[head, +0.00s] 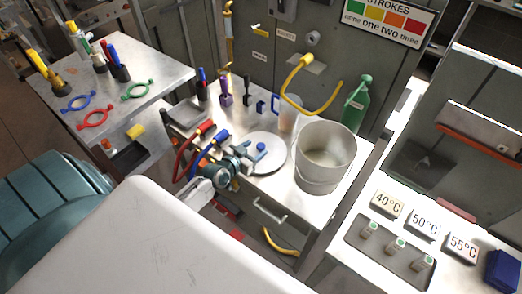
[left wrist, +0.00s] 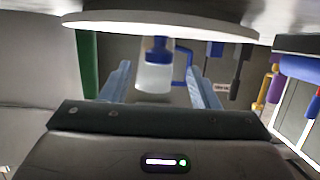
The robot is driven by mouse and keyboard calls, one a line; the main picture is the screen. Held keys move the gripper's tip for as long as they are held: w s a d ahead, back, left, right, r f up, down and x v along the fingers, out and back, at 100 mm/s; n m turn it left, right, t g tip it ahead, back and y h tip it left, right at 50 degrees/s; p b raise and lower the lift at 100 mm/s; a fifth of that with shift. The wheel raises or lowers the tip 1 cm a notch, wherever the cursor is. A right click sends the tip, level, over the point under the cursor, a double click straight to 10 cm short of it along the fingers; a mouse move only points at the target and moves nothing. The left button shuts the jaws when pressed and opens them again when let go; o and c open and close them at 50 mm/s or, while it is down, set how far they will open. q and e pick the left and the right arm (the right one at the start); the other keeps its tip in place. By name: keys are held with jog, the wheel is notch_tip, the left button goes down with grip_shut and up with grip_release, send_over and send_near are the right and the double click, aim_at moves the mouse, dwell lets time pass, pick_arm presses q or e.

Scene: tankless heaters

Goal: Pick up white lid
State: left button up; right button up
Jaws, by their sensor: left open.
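The white lid (head: 268,166), a flat disc with a blue knob (head: 261,146), lies on the metal worktop just left of the white bucket (head: 324,176). My left gripper (head: 246,157) is open at the lid's left side, low over the worktop. In the left wrist view, which is upside down, the lid (left wrist: 160,25) is a pale disc at the top. Its blue knob (left wrist: 156,43) appears ahead, in line with the gap between the two pale blue fingers (left wrist: 160,85). The fingers hold nothing. My right gripper is not in view.
A clear cup with blue handle (head: 289,118) and a green bottle (head: 356,104) stand behind the lid. A yellow curved spout (head: 298,75) hangs above the worktop.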

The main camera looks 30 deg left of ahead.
aim_at(261, 145)
pick_arm(q)
jog(key=x, duration=0.4)
jog(key=shift+w+d+f, duration=0.1)
jog(key=shift+w+f, duration=0.1)
jog(key=shift+f, duration=0.05)
jog(key=shift+s+r, duration=0.1)
jog(key=shift+c, duration=0.2)
jog(key=c, duration=1)
jog(key=shift+c, duration=0.2)
jog(key=shift+r, duration=0.1)
